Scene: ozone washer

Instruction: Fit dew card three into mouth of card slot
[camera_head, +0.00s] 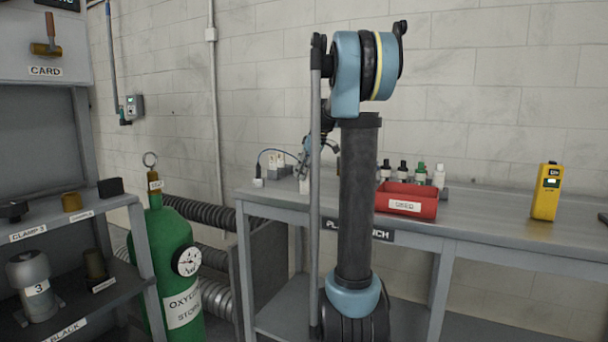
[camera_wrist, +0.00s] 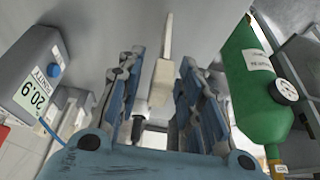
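In the wrist view a pale, cream-coloured piece (camera_wrist: 160,83) with a narrow stem stands between the two fingers of my gripper (camera_wrist: 161,62). It looks like a dew card, but I can read no number on it. The fingers are apart, with small gaps showing on both sides of the piece. In the head view my gripper (camera_head: 308,152) is small and partly hidden behind my arm, low over the left of the bench. Small pale cards (camera_head: 275,160) stand there by a grey block. I cannot make out the slot's mouth.
The bench (camera_head: 480,212) carries a red tray (camera_head: 406,199), several bottles (camera_head: 403,171) and a yellow meter (camera_head: 546,192). A green oxygen cylinder (camera_head: 165,262) stands left of it, beside a shelf unit (camera_head: 60,232). A grey box reading 20.9 (camera_wrist: 38,85) is close left of my gripper.

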